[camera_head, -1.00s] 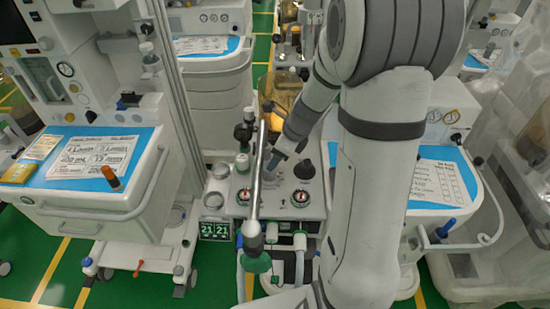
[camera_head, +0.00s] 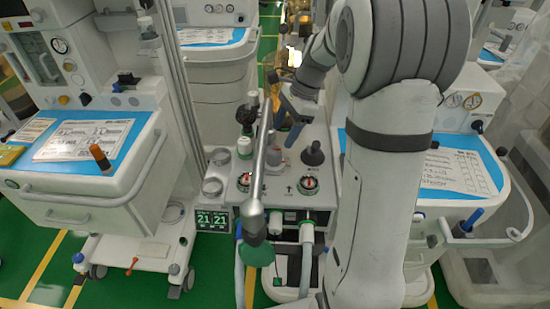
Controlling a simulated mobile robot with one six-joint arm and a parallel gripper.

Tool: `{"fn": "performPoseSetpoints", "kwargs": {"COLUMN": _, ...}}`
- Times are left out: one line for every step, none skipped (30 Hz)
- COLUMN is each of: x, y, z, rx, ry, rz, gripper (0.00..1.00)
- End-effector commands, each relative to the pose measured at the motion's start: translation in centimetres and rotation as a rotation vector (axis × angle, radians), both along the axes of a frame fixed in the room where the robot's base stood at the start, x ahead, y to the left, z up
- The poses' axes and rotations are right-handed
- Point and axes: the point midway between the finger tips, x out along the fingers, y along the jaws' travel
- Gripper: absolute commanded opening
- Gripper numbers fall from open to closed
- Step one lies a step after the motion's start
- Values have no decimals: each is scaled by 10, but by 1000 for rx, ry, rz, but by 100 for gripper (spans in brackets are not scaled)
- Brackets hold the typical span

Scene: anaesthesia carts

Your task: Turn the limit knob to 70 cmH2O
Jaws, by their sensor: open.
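A grey breathing-machine panel (camera_head: 283,205) stands low in the middle of the view. It carries a black knob (camera_head: 314,153) at its right rear, a grey knob (camera_head: 273,160) near its middle, and a white-and-green knob (camera_head: 244,147) at its left. I cannot read which one is the limit knob, or any cmH2O marks. My gripper (camera_head: 287,122) is open, with blue fingertips pointing down. It is above the rear of the panel, between the grey and black knobs in the picture, and appears empty and apart from both.
Two round gauges (camera_head: 307,186) are on the panel, with a lit display (camera_head: 212,221) at its left. A slanting metal rod (camera_head: 262,150) crosses in front of the panel. Carts with blue tops stand left (camera_head: 75,185) and right (camera_head: 487,168). Green floor shows below.

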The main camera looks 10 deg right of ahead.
Motion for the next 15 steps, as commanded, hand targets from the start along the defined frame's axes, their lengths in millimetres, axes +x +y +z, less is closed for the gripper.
{"fn": "performPoseSetpoints", "kwargs": {"x": -1, "y": 2, "z": -5, "rx": 1, "ry": 3, "rz": 3, "gripper": 63}}
{"fn": "performPoseSetpoints", "kwargs": {"x": -1, "y": 4, "z": -8, "rx": 1, "ry": 4, "rz": 4, "gripper": 63}}
{"fn": "performPoseSetpoints", "kwargs": {"x": -1, "y": 6, "z": -13, "rx": 1, "ry": 4, "rz": 4, "gripper": 63}}
{"fn": "performPoseSetpoints", "kwargs": {"x": -2, "y": 8, "z": -18, "rx": 1, "ry": 4, "rz": 3, "gripper": 63}}
{"fn": "performPoseSetpoints", "kwargs": {"x": -2, "y": 10, "z": -23, "rx": 0, "ry": 5, "rz": 3, "gripper": 63}}
{"fn": "performPoseSetpoints", "kwargs": {"x": -2, "y": 13, "z": -29, "rx": 1, "ry": 4, "rz": 3, "gripper": 63}}
{"fn": "performPoseSetpoints", "kwargs": {"x": -2, "y": 15, "z": -34, "rx": 2, "ry": 4, "rz": 3, "gripper": 63}}
{"fn": "performPoseSetpoints", "kwargs": {"x": -3, "y": 17, "z": -38, "rx": 1, "ry": 5, "rz": 2, "gripper": 63}}
{"fn": "performPoseSetpoints", "kwargs": {"x": -3, "y": 19, "z": -44, "rx": 2, "ry": 4, "rz": 2, "gripper": 63}}
{"fn": "performPoseSetpoints", "kwargs": {"x": -3, "y": 20, "z": -48, "rx": 1, "ry": 5, "rz": 2, "gripper": 63}}
{"fn": "performPoseSetpoints", "kwargs": {"x": -3, "y": 22, "z": -52, "rx": 2, "ry": 4, "rz": 2, "gripper": 63}}
{"fn": "performPoseSetpoints", "kwargs": {"x": -3, "y": 24, "z": -56, "rx": 1, "ry": 2, "rz": 2, "gripper": 63}}
{"fn": "performPoseSetpoints", "kwargs": {"x": -3, "y": 25, "z": -59, "rx": 1, "ry": 2, "rz": 2, "gripper": 63}}
{"fn": "performPoseSetpoints", "kwargs": {"x": -4, "y": 26, "z": -61, "rx": 1, "ry": 2, "rz": 2, "gripper": 63}}
{"fn": "performPoseSetpoints", "kwargs": {"x": -4, "y": 27, "z": -64, "rx": 1, "ry": 2, "rz": 1, "gripper": 63}}
